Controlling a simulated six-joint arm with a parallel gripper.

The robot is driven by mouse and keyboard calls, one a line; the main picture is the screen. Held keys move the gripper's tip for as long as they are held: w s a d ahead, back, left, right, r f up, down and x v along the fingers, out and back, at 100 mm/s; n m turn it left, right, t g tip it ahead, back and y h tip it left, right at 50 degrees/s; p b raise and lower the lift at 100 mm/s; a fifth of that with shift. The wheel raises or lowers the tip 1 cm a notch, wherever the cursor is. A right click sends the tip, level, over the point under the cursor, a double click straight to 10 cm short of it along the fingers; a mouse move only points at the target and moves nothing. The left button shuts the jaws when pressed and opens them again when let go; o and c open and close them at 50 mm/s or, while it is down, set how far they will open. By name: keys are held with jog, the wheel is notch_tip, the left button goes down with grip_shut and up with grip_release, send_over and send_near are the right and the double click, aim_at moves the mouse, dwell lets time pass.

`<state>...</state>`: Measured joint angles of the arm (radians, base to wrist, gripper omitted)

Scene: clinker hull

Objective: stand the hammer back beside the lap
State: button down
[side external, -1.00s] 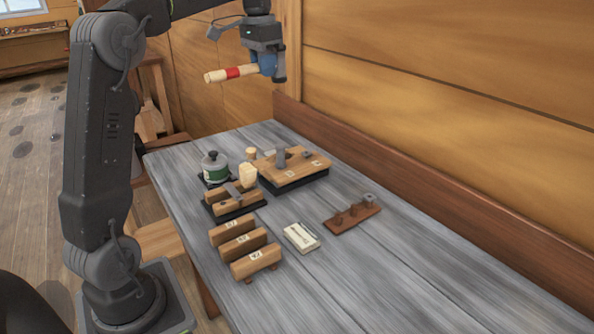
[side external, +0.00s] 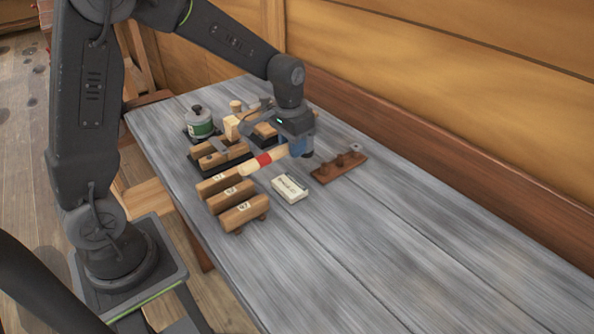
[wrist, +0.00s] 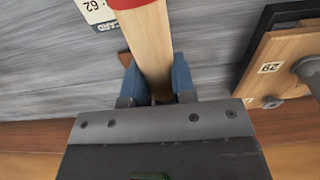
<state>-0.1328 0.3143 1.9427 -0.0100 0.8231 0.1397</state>
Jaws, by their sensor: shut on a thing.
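My gripper (side external: 301,148) is shut on the hammer (side external: 264,159), around its pale wooden handle. The handle has a red band and lies nearly level, pointing left over the bench. The wrist view shows the handle (wrist: 150,45) between my blue fingers (wrist: 157,88). I make out no hammer head in either view. A plank piece on a dark base (side external: 264,131), probably the lap, is behind my gripper and partly hidden. In the wrist view this piece (wrist: 275,50) is at the right, with a "29" label and a grey metal part, apart from the handle.
A brown rack with pegs (side external: 339,168) is right of my gripper. A white card box (side external: 290,189) and three labelled wooden blocks (side external: 238,215) are in front. The bench's right side is clear.

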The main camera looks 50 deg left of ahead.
jog(key=w+a+r, duration=0.4)
jog(key=w+a, duration=0.2)
jog(key=shift+s+d+f, duration=0.1)
jog(key=shift+f, duration=1.75)
jog(key=shift+s+d+f, duration=0.1)
jog(key=shift+f, duration=1.75)
jog(key=shift+f, duration=0.45)
jog(key=c, duration=0.9)
grip_release()
jog(key=shift+o, duration=0.2)
jog(key=shift+f, duration=0.15)
notch_tip(320, 180, up, 8)
